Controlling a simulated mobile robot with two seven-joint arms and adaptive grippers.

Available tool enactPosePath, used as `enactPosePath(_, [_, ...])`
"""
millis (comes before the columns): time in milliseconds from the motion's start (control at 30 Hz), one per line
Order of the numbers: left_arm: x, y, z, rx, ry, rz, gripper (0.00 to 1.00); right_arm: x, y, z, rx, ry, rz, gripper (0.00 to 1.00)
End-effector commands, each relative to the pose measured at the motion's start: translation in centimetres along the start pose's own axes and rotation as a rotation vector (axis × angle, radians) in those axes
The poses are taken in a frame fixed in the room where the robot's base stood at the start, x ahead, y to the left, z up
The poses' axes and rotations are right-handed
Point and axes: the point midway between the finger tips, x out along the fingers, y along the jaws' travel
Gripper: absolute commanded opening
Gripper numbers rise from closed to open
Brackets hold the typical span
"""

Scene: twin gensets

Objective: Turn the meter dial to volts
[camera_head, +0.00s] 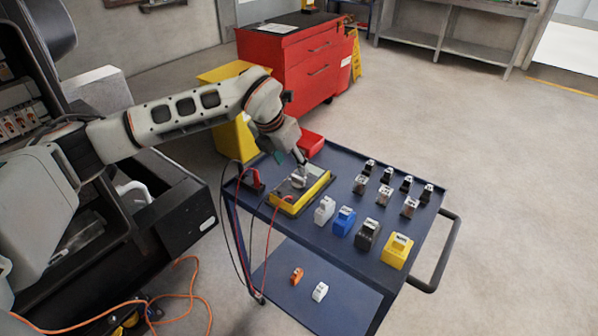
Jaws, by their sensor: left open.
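The yellow meter (313,190) lies on the left part of the blue cart's top. Its grey face is partly covered by my left gripper (298,180), which reaches down from above onto the middle of the meter. The gripper is open, with its fingertips at or just above the dial. The dial is hidden behind the fingers, so I cannot tell where it points or whether the fingers touch it. My right gripper is not in view.
The blue cart (335,247) carries several small blocks, among them white, blue (343,221), dark and yellow (396,251). Black-topped pieces stand behind them. Orange and white pieces lie on the lower shelf. A red cabinet (315,60) stands behind. Floor is clear at right.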

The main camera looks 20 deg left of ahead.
Motion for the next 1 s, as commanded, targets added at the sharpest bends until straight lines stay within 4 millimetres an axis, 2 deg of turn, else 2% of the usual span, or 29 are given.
enactPosePath(200, [3.6, -0.2, -0.1, 0.001, 0.003, -0.003, 0.47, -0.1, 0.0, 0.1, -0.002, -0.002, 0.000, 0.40])
enactPosePath(400, [6.0, -0.2, -0.1, 0.001, 0.002, -0.004, 0.47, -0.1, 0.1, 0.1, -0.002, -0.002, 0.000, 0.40])
enactPosePath(567, [6.7, -0.2, -0.1, 0.001, 0.001, -0.003, 0.47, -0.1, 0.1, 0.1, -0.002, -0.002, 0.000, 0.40])
enactPosePath(800, [6.7, -0.2, 0.0, 0.002, 0.000, -0.004, 0.47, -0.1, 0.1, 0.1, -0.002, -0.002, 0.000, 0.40])
enactPosePath(933, [6.7, -0.2, -0.1, 0.002, 0.000, -0.004, 0.13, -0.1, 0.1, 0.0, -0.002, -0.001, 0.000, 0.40])
enactPosePath(967, [6.7, -0.2, -0.1, 0.002, 0.000, -0.004, 0.09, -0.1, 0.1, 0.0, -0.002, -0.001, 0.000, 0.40])
enactPosePath(1000, [6.7, -0.2, -0.1, 0.002, 0.000, -0.004, 0.09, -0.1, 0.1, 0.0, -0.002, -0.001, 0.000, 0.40])
